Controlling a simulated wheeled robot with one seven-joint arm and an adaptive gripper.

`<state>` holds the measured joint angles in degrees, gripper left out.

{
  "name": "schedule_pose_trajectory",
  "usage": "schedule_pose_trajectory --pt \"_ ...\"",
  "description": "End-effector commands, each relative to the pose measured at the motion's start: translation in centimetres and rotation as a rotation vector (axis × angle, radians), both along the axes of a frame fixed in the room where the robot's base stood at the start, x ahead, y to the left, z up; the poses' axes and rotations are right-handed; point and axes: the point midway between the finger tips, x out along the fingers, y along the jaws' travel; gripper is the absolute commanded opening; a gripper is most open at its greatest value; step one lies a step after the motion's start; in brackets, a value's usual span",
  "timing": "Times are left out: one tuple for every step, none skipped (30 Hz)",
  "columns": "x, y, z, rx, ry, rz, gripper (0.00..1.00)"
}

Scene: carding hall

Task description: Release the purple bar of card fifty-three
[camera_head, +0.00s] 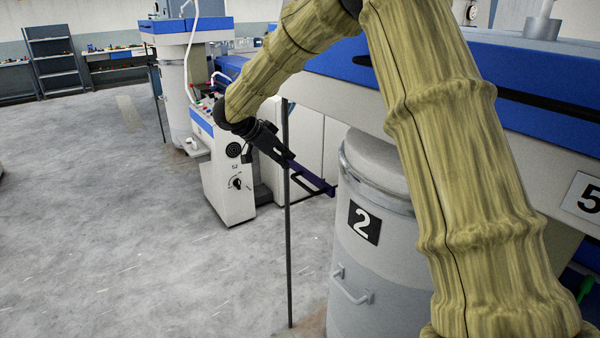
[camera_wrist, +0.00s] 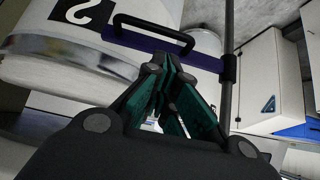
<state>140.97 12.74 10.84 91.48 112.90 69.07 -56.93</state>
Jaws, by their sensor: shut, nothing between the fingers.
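A dark purple bar (camera_head: 306,183) is joined to a thin upright post (camera_head: 287,240) beside a large round can. In the wrist view the purple bar (camera_wrist: 200,57) crosses the top, with a black handle (camera_wrist: 155,32) on it and its right end at the post. My gripper (camera_head: 288,157) is shut and empty, close to the bar on the post's left in the head view. In the wrist view my gripper's fingertips (camera_wrist: 166,62) meet just below the handle; I cannot tell whether they touch the bar. A card number plate (camera_head: 585,197) is cut off, showing only a 5.
The grey can (camera_head: 375,270) carries a black plate with a 2. A control box (camera_head: 228,175) with a dial and buttons, apparently marked 52, stands left of the post. Grey floor (camera_head: 120,230) on the left is clear. Shelves (camera_head: 55,60) stand far behind.

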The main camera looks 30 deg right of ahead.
Motion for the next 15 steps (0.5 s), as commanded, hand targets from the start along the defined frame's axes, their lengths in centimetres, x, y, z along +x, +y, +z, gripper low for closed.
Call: schedule_pose_trajectory --pt "0.0 -0.1 0.0 0.0 0.0 -0.001 0.0" --pt "0.1 -0.2 -0.1 0.0 0.001 -0.002 0.0" --pt "0.2 -0.2 -0.2 0.0 0.002 -0.002 0.0" --pt "0.3 -0.2 -0.3 0.0 0.002 -0.002 0.0" --pt "0.3 -0.3 -0.5 0.0 0.003 -0.001 0.0" --pt "0.4 -0.4 -0.7 0.0 0.004 -0.001 0.0" --pt "0.5 -0.5 -0.9 0.0 0.005 -0.001 0.0" --pt "0.5 -0.7 -1.1 0.0 0.006 0.0 0.0" --pt "0.6 -1.0 -1.4 0.0 0.006 0.0 0.0" --pt "0.6 -1.2 -1.7 -0.001 0.006 0.0 0.0" --pt "0.6 -1.5 -1.9 -0.001 0.006 0.0 0.0" --pt "0.6 -1.9 -2.4 -0.001 0.006 0.001 0.0" --pt "0.6 -2.2 -2.7 -0.001 0.006 0.001 0.0" --pt "0.7 -2.6 -3.1 -0.002 0.007 0.0 0.0" --pt "0.7 -3.0 -3.6 -0.001 0.006 0.001 0.0"
